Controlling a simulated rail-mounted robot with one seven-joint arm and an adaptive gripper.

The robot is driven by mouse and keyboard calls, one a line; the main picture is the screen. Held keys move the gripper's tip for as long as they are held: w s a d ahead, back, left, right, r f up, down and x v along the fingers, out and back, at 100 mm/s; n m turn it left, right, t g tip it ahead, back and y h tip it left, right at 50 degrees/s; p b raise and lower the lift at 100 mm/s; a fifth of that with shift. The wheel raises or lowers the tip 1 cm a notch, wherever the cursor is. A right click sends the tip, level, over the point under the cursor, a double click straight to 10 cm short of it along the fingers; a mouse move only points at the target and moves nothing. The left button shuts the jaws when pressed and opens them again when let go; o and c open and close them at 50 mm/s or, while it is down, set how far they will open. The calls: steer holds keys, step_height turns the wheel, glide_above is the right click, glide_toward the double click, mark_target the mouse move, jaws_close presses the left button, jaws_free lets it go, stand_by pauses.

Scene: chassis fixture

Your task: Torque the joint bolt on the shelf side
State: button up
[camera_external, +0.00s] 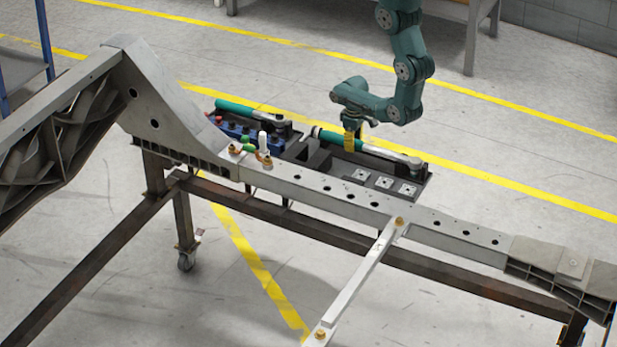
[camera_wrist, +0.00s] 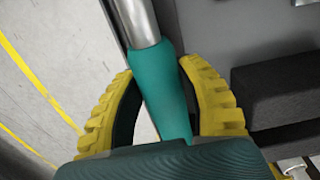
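My gripper (camera_external: 353,140) has yellow fingers and is low over the green handle (camera_external: 326,136) of a long torque wrench in a dark tool tray. In the wrist view the green handle (camera_wrist: 165,95) runs between the two yellow fingers (camera_wrist: 155,70). The fingertips are close to its sides; whether they press on it is unclear. The wrench's silver shaft runs right to its head (camera_external: 415,163). A second wrench with a green handle (camera_external: 236,108) lies further left. Brass-coloured bolts are on the chassis rail beside the tray (camera_external: 267,161) and at the crossbar joint (camera_external: 400,222).
The tool tray (camera_external: 424,190) stands behind the chassis rail (camera_external: 455,230). It also holds several blue and coloured pieces (camera_external: 240,131) and square metal plates (camera_external: 384,182). A crossbar (camera_external: 360,275) with another bolt (camera_external: 320,333) runs toward the camera. A blue-framed shelf (camera_external: 22,70) stands far left.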

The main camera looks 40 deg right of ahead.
steer(key=shift+w, duration=0.1)
jaws_close()
step_height(320, 180, up, 7)
steer(key=p, duration=0.8)
